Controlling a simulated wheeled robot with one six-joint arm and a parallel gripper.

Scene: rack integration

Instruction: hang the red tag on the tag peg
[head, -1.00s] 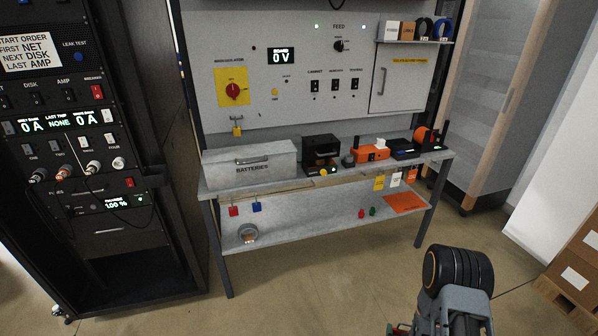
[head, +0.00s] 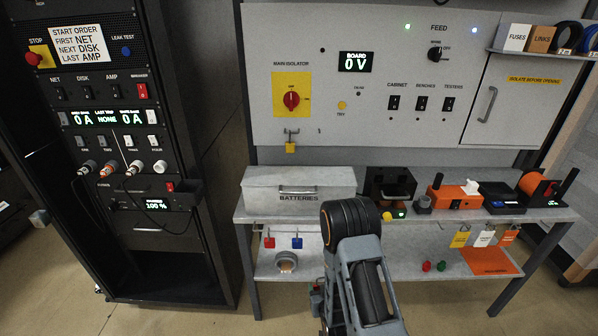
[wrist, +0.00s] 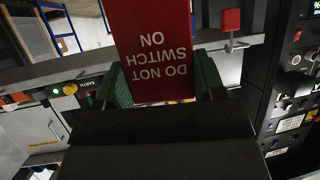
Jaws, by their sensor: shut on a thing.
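In the wrist view the red tag (wrist: 153,45) reads "DO NOT SWITCH ON" upside down. My gripper (wrist: 162,80) is shut on it, with a green finger at each side. In the head view my arm hides most of the gripper, low in front of the bench; the tag is not clear there. A small mark (head: 319,131) on the board, right of the yellow padlock (head: 291,147), may be the tag peg, but it is too small to tell. The padlock hangs below the main isolator (head: 291,99), well above my gripper.
The bench (head: 400,230) carries a batteries box (head: 299,187) and several devices. Red (head: 269,242) and blue (head: 297,243) items hang under its front edge; yellow, white and orange tags (head: 485,238) hang farther right. The black rack (head: 200,215) stands at left. Bare floor lies between.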

